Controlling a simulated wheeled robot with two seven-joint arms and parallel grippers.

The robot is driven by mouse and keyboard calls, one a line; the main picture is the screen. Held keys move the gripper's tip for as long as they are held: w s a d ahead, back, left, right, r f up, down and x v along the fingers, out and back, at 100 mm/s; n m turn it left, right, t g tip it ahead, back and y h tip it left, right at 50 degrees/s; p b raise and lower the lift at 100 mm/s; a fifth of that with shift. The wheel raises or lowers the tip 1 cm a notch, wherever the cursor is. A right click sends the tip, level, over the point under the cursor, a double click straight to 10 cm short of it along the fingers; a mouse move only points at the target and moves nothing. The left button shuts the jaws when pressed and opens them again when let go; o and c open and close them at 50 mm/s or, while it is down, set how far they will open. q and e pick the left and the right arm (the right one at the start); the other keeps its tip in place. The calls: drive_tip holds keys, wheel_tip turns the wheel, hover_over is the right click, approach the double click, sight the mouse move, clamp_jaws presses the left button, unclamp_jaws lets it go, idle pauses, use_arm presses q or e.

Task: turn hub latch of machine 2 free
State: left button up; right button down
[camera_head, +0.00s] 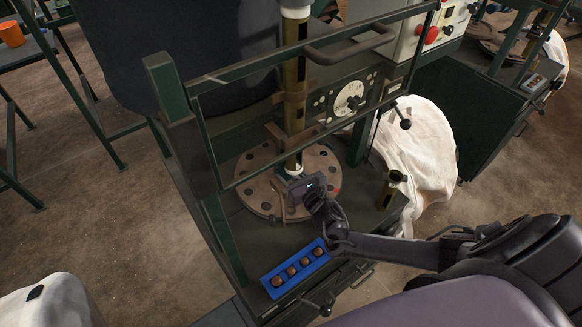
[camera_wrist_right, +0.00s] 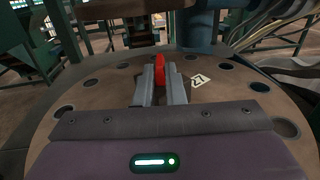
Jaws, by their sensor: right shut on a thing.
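The machine's round hub plate (camera_head: 257,193) with a ring of holes lies flat around the foot of the upright column (camera_head: 294,110). My right gripper (camera_head: 293,176) reaches over the plate close to the column's foot. In the right wrist view my right gripper (camera_wrist_right: 160,88) is shut on a red upright latch (camera_wrist_right: 160,70), whose top shows between the two grey fingers. The latch's lower part is hidden by the fingers. The plate (camera_wrist_right: 102,88) spreads around them, with a small white number tag (camera_wrist_right: 199,81) to the right. My left gripper is not in view.
A dark green frame with a bar and handle (camera_head: 350,45) stands in front of the column. A dial panel (camera_head: 350,98) is behind. A blue tray (camera_head: 270,283) with several round brown pieces sits at the front edge. A white bag (camera_head: 420,150) is at right.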

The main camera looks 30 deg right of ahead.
drive_tip(key=n+y, duration=0.1)
drive_tip(key=d+n+y+b, duration=0.1)
drive_tip(key=y, duration=0.1)
drive_tip(key=shift+f, duration=0.1)
drive_tip(key=n+y+b, duration=0.1)
drive_tip(key=n+g+y+b, duration=0.1)
drive_tip(key=y, duration=0.1)
drive_tip(key=n+y+b, duration=0.1)
drive_tip(key=shift+w+d+f+g+y, duration=0.1)
drive_tip(key=shift+w+d+g+y, duration=0.1)
drive_tip(key=shift+d+g+y, duration=0.2)
drive_tip(key=shift+w+n+g+y+b, duration=0.1)
drive_tip(key=shift+n+g+y+b, duration=0.6)
drive_tip(key=shift+y+b, duration=0.4)
drive_tip(key=shift+d+r+n+y+b, duration=0.1)
drive_tip(key=shift+r+n+y+b, duration=0.15)
drive_tip(key=shift+n+b, duration=0.2)
drive_tip(key=c, duration=1.5)
unclamp_jaws()
